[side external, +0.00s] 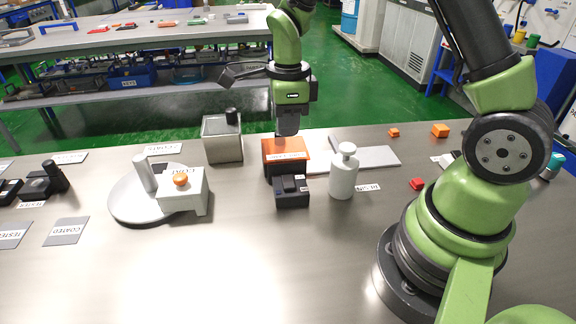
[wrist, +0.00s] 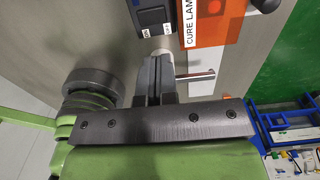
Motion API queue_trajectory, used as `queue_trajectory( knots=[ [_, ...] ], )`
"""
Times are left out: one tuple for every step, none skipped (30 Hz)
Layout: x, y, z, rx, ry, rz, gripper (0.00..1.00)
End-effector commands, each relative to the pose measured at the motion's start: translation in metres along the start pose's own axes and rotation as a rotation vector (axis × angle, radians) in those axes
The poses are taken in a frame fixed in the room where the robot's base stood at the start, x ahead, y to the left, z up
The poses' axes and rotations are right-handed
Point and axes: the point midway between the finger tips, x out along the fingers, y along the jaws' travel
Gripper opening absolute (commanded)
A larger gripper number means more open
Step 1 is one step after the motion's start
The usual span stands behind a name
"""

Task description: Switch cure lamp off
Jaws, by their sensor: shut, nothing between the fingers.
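The cure lamp (side external: 285,150) is an orange-topped box in the middle of the bench; its white "CURE LAMP" label shows in the wrist view (wrist: 189,20). A black switch box (side external: 292,192) with a rocker stands against its front side. In the wrist view the switch box (wrist: 153,18) is at the top, with a small white label at its edge; I cannot tell the rocker's position. My gripper (side external: 288,130) points down over the rear of the lamp in the side view. In the wrist view its fingers (wrist: 153,68) are together and empty, apart from the switch box.
A white bottle (side external: 344,172) stands close right of the switch box. A grey plate (side external: 370,157) lies behind it. Left are a metal box (side external: 222,140), a round turntable (side external: 122,205) and a white unit with an orange knob (side external: 181,182). The front bench is clear.

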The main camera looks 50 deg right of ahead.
Motion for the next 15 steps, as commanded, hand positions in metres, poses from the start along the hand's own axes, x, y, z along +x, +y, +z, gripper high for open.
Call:
queue_trajectory(
  knots=[
    [0.013,0.001,-0.001,-0.002,0.006,0.007,0.00],
    [0.020,0.001,-0.001,-0.001,0.006,0.006,0.00],
    [0.029,0.001,-0.001,0.000,0.005,0.007,0.00],
    [0.035,0.001,-0.001,-0.001,0.005,0.007,0.00],
    [0.042,0.001,-0.001,-0.002,0.005,0.006,0.00],
    [0.050,0.001,-0.001,-0.001,0.005,0.006,0.00],
    [0.056,0.001,-0.001,0.000,0.005,0.006,0.00],
    [0.062,0.001,-0.001,0.000,0.005,0.006,0.00],
    [0.069,0.001,-0.001,-0.001,0.005,0.005,0.00],
    [0.074,0.001,-0.001,-0.001,0.004,0.005,0.00],
    [0.079,0.001,-0.001,-0.001,0.004,0.004,0.00],
    [0.084,0.001,-0.001,0.001,0.003,0.004,0.00],
    [0.088,0.001,-0.001,0.000,0.002,0.003,0.00],
    [0.091,0.001,-0.001,0.000,0.002,0.003,0.00],
    [0.095,0.001,0.000,0.000,0.002,0.002,0.00]
  ],
)
